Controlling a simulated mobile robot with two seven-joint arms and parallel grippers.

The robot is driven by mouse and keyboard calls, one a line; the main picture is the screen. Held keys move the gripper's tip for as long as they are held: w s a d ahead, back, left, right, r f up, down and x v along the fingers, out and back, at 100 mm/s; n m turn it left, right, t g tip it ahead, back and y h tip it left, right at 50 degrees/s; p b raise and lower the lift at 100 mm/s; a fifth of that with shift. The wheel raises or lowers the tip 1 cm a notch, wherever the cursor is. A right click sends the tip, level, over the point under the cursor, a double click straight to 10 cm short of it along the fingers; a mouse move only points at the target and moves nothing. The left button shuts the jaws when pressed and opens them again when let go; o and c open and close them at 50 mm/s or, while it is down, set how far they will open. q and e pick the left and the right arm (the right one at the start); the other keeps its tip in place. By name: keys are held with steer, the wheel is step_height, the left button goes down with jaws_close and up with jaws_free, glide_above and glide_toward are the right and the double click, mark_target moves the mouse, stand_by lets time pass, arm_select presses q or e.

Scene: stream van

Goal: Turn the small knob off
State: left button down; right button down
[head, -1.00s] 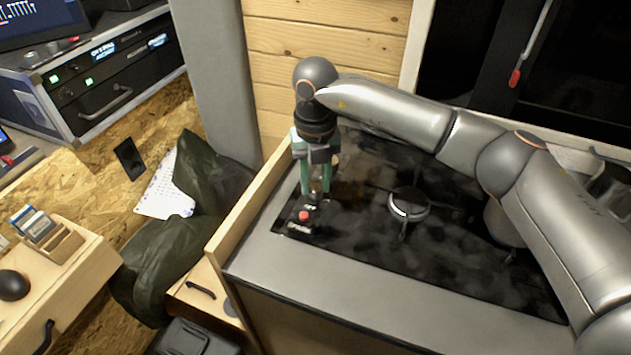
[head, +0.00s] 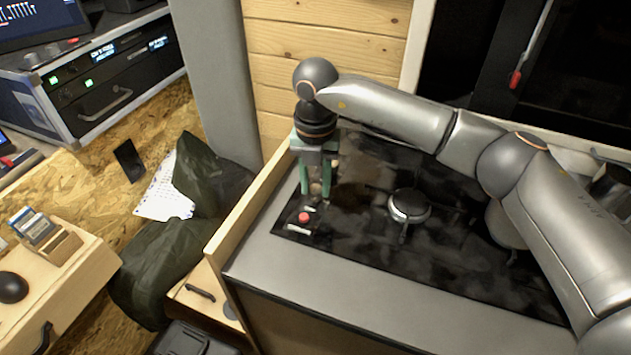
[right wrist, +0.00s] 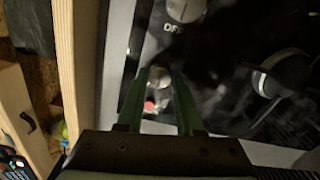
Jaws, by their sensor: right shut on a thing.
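The small knob (right wrist: 160,77) is a pale round knob on the black cooktop panel. In the right wrist view it sits between the two green fingers of my right gripper (right wrist: 161,84), which is shut on it. In the head view my right gripper (head: 316,192) points down at the left end of the cooktop, and the knob (head: 316,187) shows partly between the fingers. Its pointer and marks are too small to read. My left gripper is not in view.
A larger knob (right wrist: 186,8) with an OFF label is at the top of the wrist view. A red button (head: 304,217) is in front of my gripper. A burner (head: 409,206) stands to the right. A wooden edge board (head: 250,205) borders the cooktop on the left.

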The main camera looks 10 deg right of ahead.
mark_target(316, 189)
steer(key=shift+w+r, duration=0.1)
steer(key=c, duration=0.6)
jaws_free()
steer(key=shift+o, duration=0.2)
step_height(316, 189, up, 12)
steer(key=b, duration=0.1)
steer(key=shift+r, duration=0.2)
